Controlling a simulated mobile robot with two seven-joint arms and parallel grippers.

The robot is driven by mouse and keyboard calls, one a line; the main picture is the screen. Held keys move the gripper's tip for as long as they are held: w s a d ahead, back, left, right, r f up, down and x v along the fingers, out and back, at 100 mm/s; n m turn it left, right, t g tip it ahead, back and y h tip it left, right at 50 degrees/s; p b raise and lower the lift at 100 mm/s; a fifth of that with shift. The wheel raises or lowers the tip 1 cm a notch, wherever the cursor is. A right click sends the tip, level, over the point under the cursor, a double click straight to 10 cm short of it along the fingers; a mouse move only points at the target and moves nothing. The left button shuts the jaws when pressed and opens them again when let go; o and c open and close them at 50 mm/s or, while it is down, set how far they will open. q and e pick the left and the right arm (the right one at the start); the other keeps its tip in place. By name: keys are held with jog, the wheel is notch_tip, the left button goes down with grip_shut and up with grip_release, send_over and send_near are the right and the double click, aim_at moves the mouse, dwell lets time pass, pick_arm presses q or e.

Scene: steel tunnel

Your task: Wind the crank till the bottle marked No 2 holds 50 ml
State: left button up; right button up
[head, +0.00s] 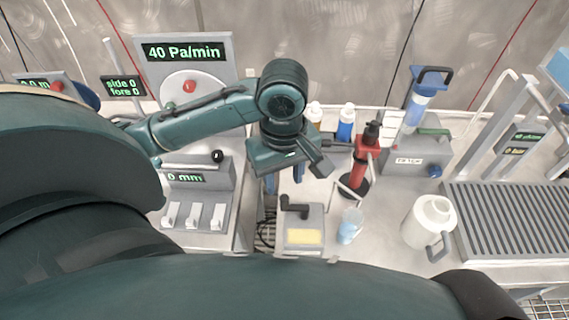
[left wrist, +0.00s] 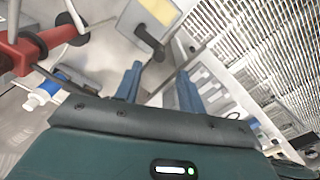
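A grey box (head: 304,238) with a yellow label carries a black L-shaped handle (head: 295,208) that looks like a crank. The handle also shows in the left wrist view (left wrist: 148,42), just beyond my fingertips. My left gripper (head: 284,181) hangs above and behind this box. Its two blue fingers (left wrist: 160,73) are apart with nothing between them. Two white-capped bottles stand at the back, one with amber contents (head: 315,115) and one blue (head: 346,125). The arm and gripper partly hide them, and I cannot read a No 2 or a level on either. My right gripper is out of view.
A red stand (head: 359,172) is close right of my gripper. A cup with blue liquid (head: 350,228) and a white jug (head: 428,222) stand to the right. A grey slotted plate (head: 515,225) lies at far right. Left is an instrument with white keys (head: 195,215).

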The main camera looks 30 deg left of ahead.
pick_arm(q)
notch_tip(320, 180, down, 7)
jog(key=shift+f+b, duration=0.15)
jog(key=shift+b, duration=0.9)
grip_shut()
